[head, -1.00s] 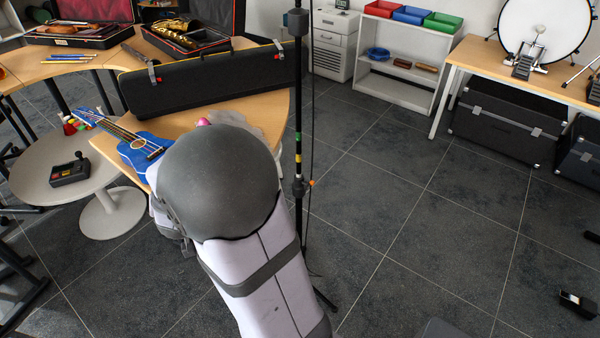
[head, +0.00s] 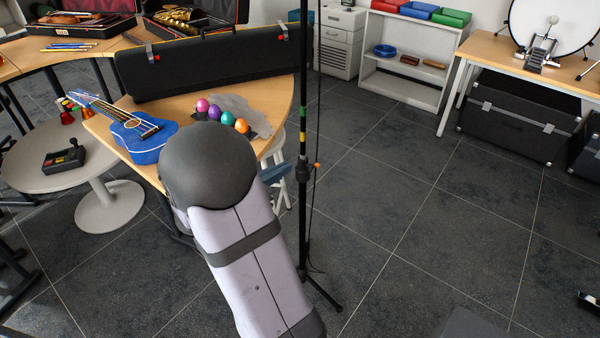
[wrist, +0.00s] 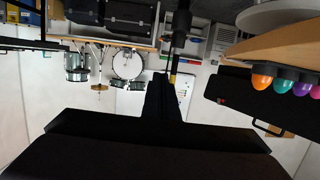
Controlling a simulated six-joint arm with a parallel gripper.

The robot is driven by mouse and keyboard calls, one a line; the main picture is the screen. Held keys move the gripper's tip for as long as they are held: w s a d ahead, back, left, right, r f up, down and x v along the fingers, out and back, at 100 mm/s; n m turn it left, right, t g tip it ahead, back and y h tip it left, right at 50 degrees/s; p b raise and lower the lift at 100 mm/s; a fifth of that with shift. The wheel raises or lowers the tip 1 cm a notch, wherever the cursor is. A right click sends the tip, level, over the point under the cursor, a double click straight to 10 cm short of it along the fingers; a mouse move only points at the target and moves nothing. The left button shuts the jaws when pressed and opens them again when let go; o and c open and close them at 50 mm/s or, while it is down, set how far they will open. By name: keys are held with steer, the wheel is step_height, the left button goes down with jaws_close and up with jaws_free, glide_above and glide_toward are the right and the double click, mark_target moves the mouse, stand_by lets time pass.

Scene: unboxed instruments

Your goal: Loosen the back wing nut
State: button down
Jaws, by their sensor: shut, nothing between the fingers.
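No wing nut can be made out in either view. A black upright stand (head: 303,90) with green and yellow bands and a small orange knob (head: 317,165) rises right of my arm in the head view. The stand also shows in the wrist view (wrist: 181,28), where the scene appears upside down. My gripper (wrist: 160,80) is dark, shut and empty in the wrist view. Its tip overlaps the picture close beside the stand's pole; I cannot tell the gap in depth. In the head view my arm hides the gripper.
A wooden table (head: 270,115) holds a long black case (head: 210,68), a blue ukulele (head: 145,140) and coloured egg shakers (head: 228,118). A round table (head: 25,175) stands left. A white shelf (head: 405,75) and a drum table (head: 490,50) stand behind. Floor right of the stand is mostly clear.

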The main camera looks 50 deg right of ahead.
steer(key=b, duration=0.1)
glide_above(312, 167)
steer(key=f+v, duration=0.1)
steer(key=v, duration=0.2)
step_height(312, 167, down, 3)
steer(key=shift+a+r, duration=0.15)
steer(key=shift+r, duration=0.05)
step_height(312, 167, down, 2)
steer(key=shift+a+f+b, duration=0.1)
steer(key=shift+a+b, duration=0.1)
steer(key=shift+b, duration=0.15)
steer(key=shift+f, duration=0.65)
steer(key=shift+f, duration=0.1)
steer(key=shift+f+b, duration=0.1)
steer(key=shift+b, duration=0.4)
steer(key=shift+h, duration=0.3)
